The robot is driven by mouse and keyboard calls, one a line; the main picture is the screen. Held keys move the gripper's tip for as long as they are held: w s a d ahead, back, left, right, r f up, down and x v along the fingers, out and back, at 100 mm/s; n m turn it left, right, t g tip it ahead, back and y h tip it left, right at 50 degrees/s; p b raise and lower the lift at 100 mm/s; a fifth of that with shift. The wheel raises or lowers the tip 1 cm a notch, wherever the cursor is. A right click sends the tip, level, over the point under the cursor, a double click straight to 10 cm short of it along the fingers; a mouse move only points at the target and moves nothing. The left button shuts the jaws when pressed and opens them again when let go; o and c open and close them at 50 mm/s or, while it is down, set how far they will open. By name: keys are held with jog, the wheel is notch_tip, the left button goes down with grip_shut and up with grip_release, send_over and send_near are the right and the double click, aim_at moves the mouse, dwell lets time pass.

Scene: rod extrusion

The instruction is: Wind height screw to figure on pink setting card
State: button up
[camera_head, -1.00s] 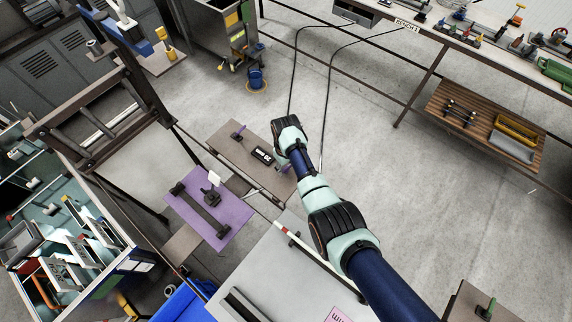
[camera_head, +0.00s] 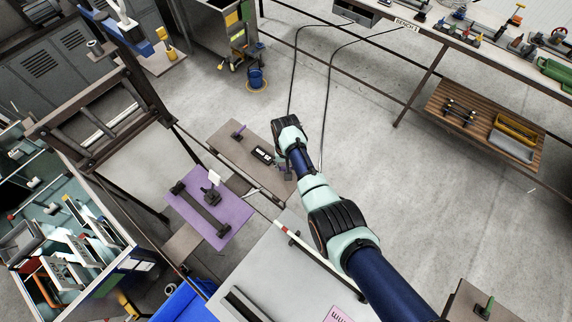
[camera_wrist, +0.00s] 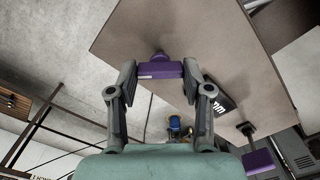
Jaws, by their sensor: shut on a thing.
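My gripper (camera_wrist: 159,77) is shut on a purple handle (camera_wrist: 160,69) that stands on a brown plate (camera_wrist: 200,35); one finger is on each side of it. I cannot tell from the handle alone that it is the height screw. In the head view my gripper (camera_head: 288,174) is over the right end of the same plate (camera_head: 225,145), and it hides the handle. A black readout (camera_head: 263,155) lies on the plate; "mm" shows on it in the wrist view (camera_wrist: 215,99). The pink setting card (camera_head: 341,315) is cut off at the bottom edge, its figure unreadable.
A second purple handle (camera_head: 238,132) stands at the plate's far end. A purple mat (camera_head: 232,232) with dark fittings lies to the lower left. A light grey table (camera_head: 270,265) is nearer. Open floor (camera_head: 430,200) lies to the right.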

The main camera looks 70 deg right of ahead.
dwell(0.3)
jog(key=o, duration=1.2)
jog(key=shift+c, duration=0.2)
jog(key=shift+r, duration=0.1)
notch_tip(320, 180, up, 12)
